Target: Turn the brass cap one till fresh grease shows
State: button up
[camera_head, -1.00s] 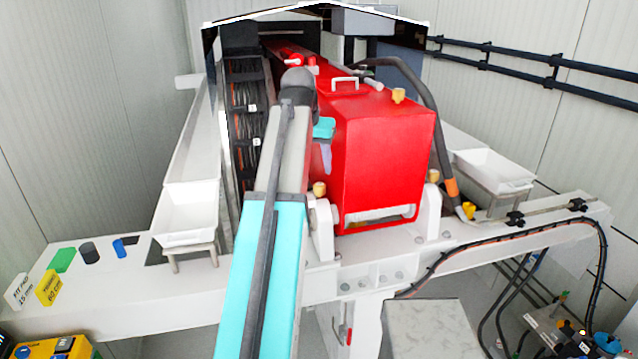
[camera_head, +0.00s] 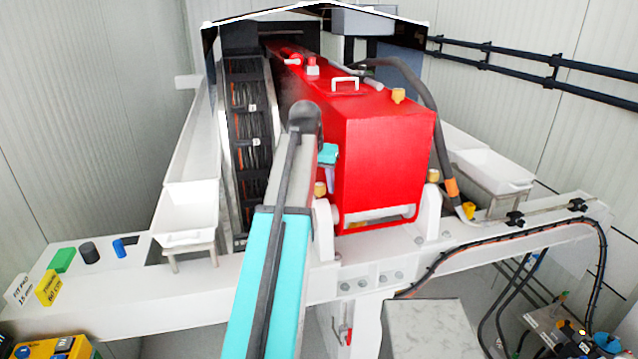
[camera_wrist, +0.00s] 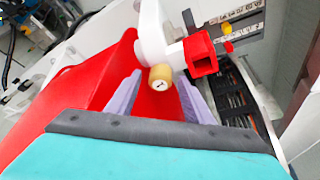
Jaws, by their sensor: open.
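A brass cap (camera_head: 320,189) sits at the lower left of the red pump housing (camera_head: 385,165), by a white bearing block. In the wrist view a brass cap (camera_wrist: 160,77) with a pale, dark-marked face lies between and just beyond the purple fingertips. My gripper (camera_wrist: 158,88) is open, with a finger on each side of the cap and nothing held. In the head view one finger of my gripper (camera_head: 329,177) shows just above the lower left cap; my arm hides the rest. I cannot see any grease or tell the cap's number.
Other brass caps are on the housing top (camera_head: 398,95) and at its right side (camera_head: 434,175). A white block (camera_wrist: 152,32) and a red square socket (camera_wrist: 201,54) stand close to the cap. A dark hose (camera_head: 440,140) runs down the right.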

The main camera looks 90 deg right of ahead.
jog(key=shift+c, duration=0.4)
jog(key=c, duration=1)
jog(key=shift+o, duration=0.2)
